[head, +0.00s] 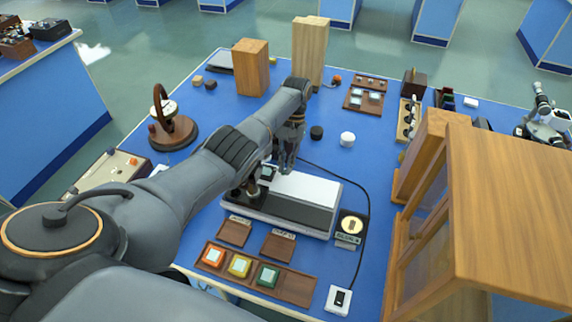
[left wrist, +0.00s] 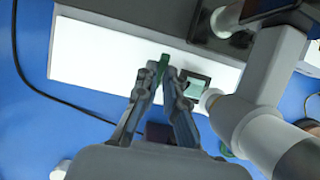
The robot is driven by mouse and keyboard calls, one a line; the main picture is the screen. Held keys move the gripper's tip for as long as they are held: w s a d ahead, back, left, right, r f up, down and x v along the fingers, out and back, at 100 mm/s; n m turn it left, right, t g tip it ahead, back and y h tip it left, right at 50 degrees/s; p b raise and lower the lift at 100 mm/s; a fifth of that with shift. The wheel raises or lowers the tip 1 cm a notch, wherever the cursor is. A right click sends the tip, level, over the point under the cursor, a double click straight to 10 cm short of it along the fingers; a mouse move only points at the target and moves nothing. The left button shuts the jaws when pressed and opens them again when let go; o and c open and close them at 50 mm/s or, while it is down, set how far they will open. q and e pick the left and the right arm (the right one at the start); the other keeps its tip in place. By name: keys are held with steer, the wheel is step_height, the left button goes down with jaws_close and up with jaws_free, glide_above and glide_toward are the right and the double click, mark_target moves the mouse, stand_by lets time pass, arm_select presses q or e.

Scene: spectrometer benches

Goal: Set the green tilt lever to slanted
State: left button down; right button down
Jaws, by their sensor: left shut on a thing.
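The green tilt lever (left wrist: 164,63) shows in the left wrist view as a small green piece between my fingertips, over a white surface. My left gripper (left wrist: 167,76) is shut on it. In the head view my left gripper (head: 285,165) points down at the back edge of a white and dark grey instrument (head: 308,189). The lever is hidden there behind my fingers, and I cannot tell its tilt. A dark-framed greenish window (left wrist: 197,84) lies just right of the fingertips in the wrist view. My right gripper is not in view.
A wooden cabinet (head: 515,210) stands at the right. A row of coloured samples (head: 240,267) lies at the front. A black cable (head: 362,240) runs to a white switch box (head: 339,299). Two wooden blocks (head: 251,68) stand at the back. A round stand (head: 173,128) is at the left.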

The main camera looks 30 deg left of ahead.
arm_select(q)
steer(key=shift+s+f, duration=0.1)
steer(key=c, duration=1.4)
jaws_free()
steer(key=shift+c, duration=0.2)
steer(key=v, duration=0.7)
steer(key=shift+w, duration=0.25)
steer(key=shift+s, duration=0.1)
